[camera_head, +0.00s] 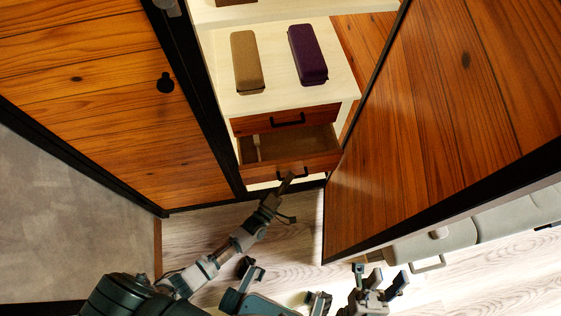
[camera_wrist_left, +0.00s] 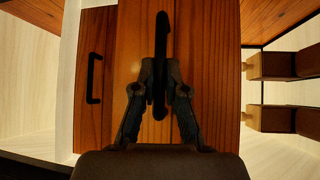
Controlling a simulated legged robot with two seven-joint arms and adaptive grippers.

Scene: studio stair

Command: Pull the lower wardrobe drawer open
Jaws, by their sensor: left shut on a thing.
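The lower wardrobe drawer (camera_head: 318,161) stands partly open, and its inside shows behind its wooden front. Its black handle (camera_head: 309,170) is at the middle of that front. My left gripper (camera_head: 286,184) is shut on this handle. In the left wrist view, the two fingers meet around the dark handle (camera_wrist_left: 161,35) in front of the wooden drawer front (camera_wrist_left: 211,70). The upper drawer (camera_head: 250,124), with its own black handle, is shut above. My right gripper (camera_head: 380,274) is open and empty, low in the head view and away from the drawers.
A wooden wardrobe door (camera_head: 90,90) stands open at left, another (camera_head: 440,120) at right. A tan case (camera_head: 246,62) and a purple case (camera_head: 308,55) lie on the pale top above the drawers. Pale floor (camera_head: 190,232) lies in front. A grey cushioned seat (camera_head: 500,220) is behind the right door.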

